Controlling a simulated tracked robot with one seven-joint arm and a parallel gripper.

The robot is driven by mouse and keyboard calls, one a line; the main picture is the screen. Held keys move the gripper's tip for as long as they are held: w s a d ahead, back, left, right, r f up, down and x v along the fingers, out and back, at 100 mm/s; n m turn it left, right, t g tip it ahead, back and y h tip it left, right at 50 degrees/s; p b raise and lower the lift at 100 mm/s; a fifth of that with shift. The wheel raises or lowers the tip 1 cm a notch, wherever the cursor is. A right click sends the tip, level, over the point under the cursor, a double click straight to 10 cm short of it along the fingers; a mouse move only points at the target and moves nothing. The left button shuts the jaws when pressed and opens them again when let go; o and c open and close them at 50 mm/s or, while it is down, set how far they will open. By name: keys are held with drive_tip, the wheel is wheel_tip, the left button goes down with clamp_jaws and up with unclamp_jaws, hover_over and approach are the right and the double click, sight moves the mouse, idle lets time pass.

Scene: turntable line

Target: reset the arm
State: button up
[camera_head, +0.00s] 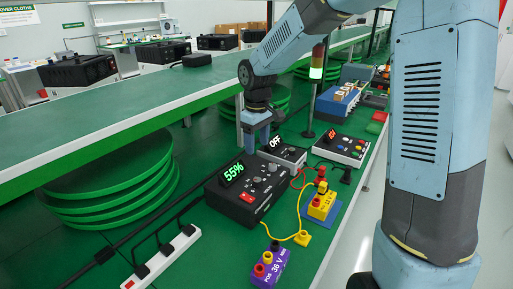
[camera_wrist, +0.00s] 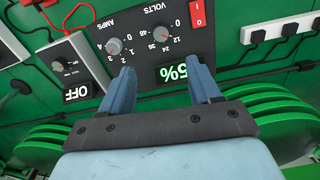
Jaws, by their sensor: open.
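My gripper (camera_wrist: 162,88) is open and empty in the wrist view, with its two blue fingers apart over the front of a black power supply (camera_wrist: 205,30). In the head view my gripper (camera_head: 258,140) hangs pointing down behind the power supply (camera_head: 250,197). The supply's green display (camera_head: 234,174) reads 55%, and it has knobs and a red switch. A white-faced unit (camera_head: 283,153) next to it shows OFF. I cannot tell whether the fingers touch the supply.
A purple 36 V block (camera_head: 270,268), a yellow block (camera_head: 321,204) with cables and a white power strip (camera_head: 160,258) lie around the supply. Stacked green discs (camera_head: 110,185) stand at left. A long green shelf (camera_head: 130,108) runs behind.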

drive_tip(key=s+d+r+m+t, duration=0.2)
drive_tip(key=s+d+r+m, duration=0.1)
drive_tip(key=s+d, duration=0.3)
drive_tip(key=s+d+r+m+t, duration=0.1)
drive_tip(key=s+d+r+m, duration=0.2)
drive_tip(key=s+d+r, duration=0.3)
drive_tip(key=s+d+r+m+t, duration=0.2)
drive_tip(key=s+d+r, duration=0.3)
drive_tip(key=s, duration=0.9)
drive_tip(key=shift+d+r+m+t, duration=0.15)
drive_tip(key=shift+d+m+t, duration=0.15)
drive_tip(key=shift+d+m, duration=0.5)
